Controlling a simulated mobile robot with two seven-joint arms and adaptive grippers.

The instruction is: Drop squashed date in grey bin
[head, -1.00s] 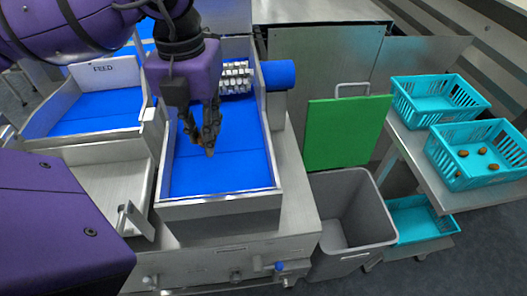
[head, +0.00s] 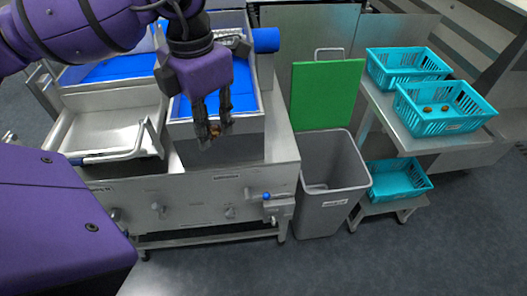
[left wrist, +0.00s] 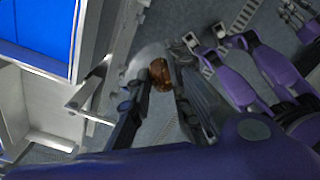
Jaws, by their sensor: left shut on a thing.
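My left gripper (head: 215,135) is shut on a brown date (head: 215,130), held in the air in front of the end wall of the blue belt (head: 243,98). The date also shows between the fingers in the left wrist view (left wrist: 160,75); the fingers hide part of it. The grey bin (head: 335,180) stands on the floor to the right of the gripper, open at the top. Its visible inside looks empty, though the near wall hides part of the bottom. My right gripper is not clearly in the head view.
A green board (head: 325,92) stands upright behind the bin. Right of it, a steel stand carries turquoise crates (head: 445,125), one holding dates; another crate (head: 398,180) sits lower. A steel tray (head: 105,125) is at left.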

